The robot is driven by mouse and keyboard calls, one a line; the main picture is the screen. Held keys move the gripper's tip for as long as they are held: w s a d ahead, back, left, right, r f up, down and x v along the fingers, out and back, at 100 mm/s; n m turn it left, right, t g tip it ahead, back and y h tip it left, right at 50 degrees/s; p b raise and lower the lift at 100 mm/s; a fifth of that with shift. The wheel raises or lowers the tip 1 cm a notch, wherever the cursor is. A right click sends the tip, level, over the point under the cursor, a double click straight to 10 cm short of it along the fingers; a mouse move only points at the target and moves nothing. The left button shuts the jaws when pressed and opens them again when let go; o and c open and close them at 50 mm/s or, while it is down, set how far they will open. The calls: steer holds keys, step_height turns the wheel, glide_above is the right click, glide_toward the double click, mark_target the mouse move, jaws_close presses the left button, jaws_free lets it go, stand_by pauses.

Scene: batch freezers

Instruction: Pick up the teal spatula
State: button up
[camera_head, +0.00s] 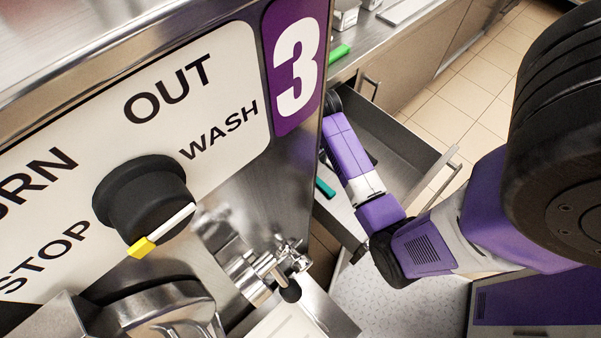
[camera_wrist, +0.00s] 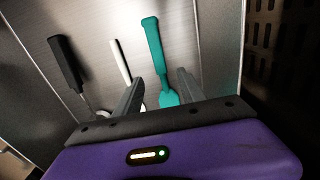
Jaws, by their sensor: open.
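The teal spatula (camera_wrist: 156,50) lies in a metal drawer in the wrist view, its handle pointing away and its lower end near my gripper. My gripper (camera_wrist: 158,85) is open, with one finger on each side of the spatula's line. The right finger is close to the spatula; I cannot tell whether they touch. A white-handled utensil (camera_wrist: 121,62) lies just left of the spatula, near the left finger. In the head view a small teal piece (camera_head: 325,187) shows in the drawer beside my purple arm; my fingers are hidden there.
A black-handled utensil (camera_wrist: 66,62) lies farther left in the drawer. The open drawer (camera_head: 412,140) has raised walls around it. A freezer panel with a black knob (camera_head: 146,200) stands at left. A green item (camera_head: 340,52) lies on the counter.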

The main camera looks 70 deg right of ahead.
steer(key=shift+s+a+f, duration=0.15)
steer(key=shift+f, duration=0.05)
step_height(320, 180, down, 7)
steer(key=shift+s+f, duration=0.15)
steer(key=shift+f, duration=0.05)
steer(key=shift+c, duration=0.2)
jaws_close()
